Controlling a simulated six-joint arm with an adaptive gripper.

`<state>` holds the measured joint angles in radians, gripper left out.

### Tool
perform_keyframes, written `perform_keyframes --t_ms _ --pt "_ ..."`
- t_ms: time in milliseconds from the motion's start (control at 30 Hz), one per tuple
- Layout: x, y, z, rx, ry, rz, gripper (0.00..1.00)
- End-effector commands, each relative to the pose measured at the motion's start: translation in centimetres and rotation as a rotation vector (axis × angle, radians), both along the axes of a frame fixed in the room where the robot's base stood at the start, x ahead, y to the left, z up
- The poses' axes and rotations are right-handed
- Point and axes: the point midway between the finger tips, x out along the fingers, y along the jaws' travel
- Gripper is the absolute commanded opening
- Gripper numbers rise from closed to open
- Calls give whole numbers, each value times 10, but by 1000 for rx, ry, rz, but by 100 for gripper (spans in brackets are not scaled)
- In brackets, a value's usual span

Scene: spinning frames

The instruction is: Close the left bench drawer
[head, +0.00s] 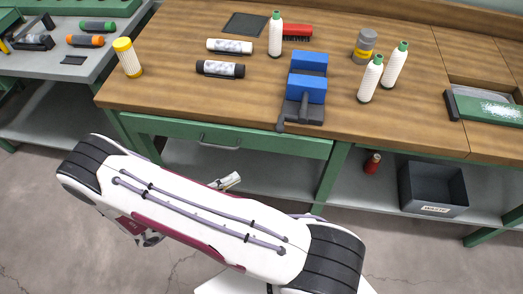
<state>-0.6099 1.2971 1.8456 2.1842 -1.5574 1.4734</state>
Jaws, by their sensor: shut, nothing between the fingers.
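The left bench drawer (255,143) has a green front with a grey bar handle (219,146), under the front edge of the wooden bench top. The front looks close to the bench edge; I cannot tell whether a small gap is left. My white arm crosses the foreground in front of and below the drawer. My gripper cannot be made out; the arm hides the area around its end. A small pale item (229,181) shows just past the arm, below the handle, and I cannot tell what it is.
The bench top (180,105) holds white bottles (275,35), a blue-and-grey vise (305,88), a red brush (297,31) and lying cylinders. The lower shelf holds a dark bin (432,188) and a red bottle (372,163). A grey side table (85,58) stands at left.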

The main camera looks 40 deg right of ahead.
Motion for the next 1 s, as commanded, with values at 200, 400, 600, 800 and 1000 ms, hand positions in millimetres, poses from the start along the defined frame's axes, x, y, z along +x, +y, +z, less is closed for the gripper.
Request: perform_keyframes --t_ms 200,400,600,800,1000 --pt "1 0 4 -15 -93 1 0" --pt "1 0 4 -14 -101 2 0" --pt "1 -1 4 -13 -99 3 0" --pt "1 -7 3 -13 -99 2 0" --pt "1 -25 4 -14 -97 1 0"
